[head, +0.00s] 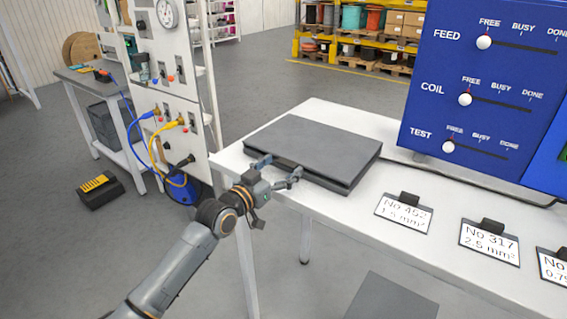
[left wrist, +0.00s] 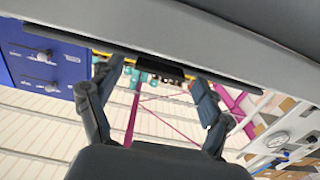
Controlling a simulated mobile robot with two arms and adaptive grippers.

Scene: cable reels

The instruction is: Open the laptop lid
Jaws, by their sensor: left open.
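The dark grey laptop (head: 318,143) lies on the left end of the white table, its lid down over the base. A thin dark line runs between lid and base along the front edge; I cannot tell whether there is a gap. My left gripper (head: 281,168) is open at the laptop's front edge, fingers spread along it and nothing visibly held. In the left wrist view the laptop (left wrist: 215,28) spans the top of the picture, and the open fingers of the gripper (left wrist: 153,75) reach up towards its edge. Contact is unclear. My right gripper is not in view.
The white table (head: 350,205) carries label cards such as No 452 (head: 403,213) and No 317 (head: 489,242) right of the laptop. A blue status board (head: 490,85) stands behind them. A panel with cables (head: 165,100) stands left of the table.

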